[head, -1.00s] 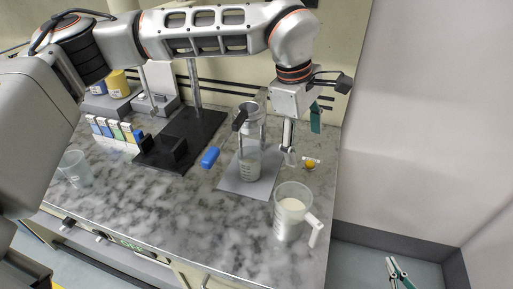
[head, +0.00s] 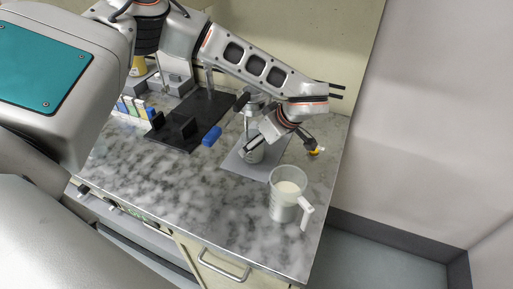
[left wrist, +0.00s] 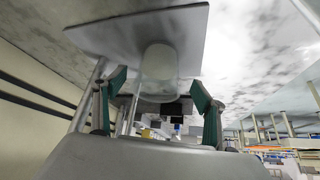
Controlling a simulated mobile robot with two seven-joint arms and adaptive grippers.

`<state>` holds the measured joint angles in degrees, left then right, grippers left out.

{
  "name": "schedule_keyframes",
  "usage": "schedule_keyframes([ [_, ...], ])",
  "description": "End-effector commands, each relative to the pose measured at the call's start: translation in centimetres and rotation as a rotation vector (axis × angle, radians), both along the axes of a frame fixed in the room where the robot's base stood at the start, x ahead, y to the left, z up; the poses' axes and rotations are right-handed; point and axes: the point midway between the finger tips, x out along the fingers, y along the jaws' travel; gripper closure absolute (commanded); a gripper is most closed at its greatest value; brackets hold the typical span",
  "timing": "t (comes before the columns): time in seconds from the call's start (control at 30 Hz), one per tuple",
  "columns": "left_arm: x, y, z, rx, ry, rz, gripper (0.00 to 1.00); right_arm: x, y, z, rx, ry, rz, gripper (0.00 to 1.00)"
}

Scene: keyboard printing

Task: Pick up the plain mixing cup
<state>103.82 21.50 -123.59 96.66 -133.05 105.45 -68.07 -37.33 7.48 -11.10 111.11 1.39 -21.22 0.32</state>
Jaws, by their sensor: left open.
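A translucent, handleless cup (head: 254,154) stands on a grey mat (head: 239,166), partly hidden by my left gripper (head: 262,143) in the head view. In the left wrist view the cup (left wrist: 159,68) appears ahead, with the mat (left wrist: 120,35) above it in the tilted picture. My left gripper (left wrist: 158,80) is open, with one teal finger on each side of the cup's line. I cannot tell whether either finger touches it. A second measuring cup with a handle (head: 287,197) holds white material and stands at the front right. My right gripper is not in view.
A blue object (head: 212,136) lies left of the mat. A black stand (head: 180,129) and small coloured boxes (head: 133,108) are further left. A small yellow item (head: 317,150) is near the counter's right edge.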

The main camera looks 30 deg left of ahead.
Motion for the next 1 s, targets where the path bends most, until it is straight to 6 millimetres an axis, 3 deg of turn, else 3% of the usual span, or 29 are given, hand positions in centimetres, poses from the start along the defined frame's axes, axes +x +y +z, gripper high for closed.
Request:
schedule_keyframes([
  [0.4, 1.0, 2.1, -4.4, -0.002, 0.003, 0.001, 0.29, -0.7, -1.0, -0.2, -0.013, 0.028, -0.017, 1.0],
  [0.73, 1.2, 2.5, -5.2, -0.002, 0.0, -0.001, 0.29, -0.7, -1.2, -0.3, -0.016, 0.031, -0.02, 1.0],
  [0.77, 1.2, 2.5, -5.2, -0.002, 0.0, -0.001, 0.31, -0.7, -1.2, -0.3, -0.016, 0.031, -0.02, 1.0],
  [0.93, 1.2, 2.5, -5.2, -0.002, 0.0, -0.001, 0.74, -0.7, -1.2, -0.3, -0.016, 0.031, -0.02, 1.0],
  [1.0, 1.2, 2.5, -5.1, -0.002, 0.0, -0.001, 0.74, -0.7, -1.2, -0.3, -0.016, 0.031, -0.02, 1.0],
])
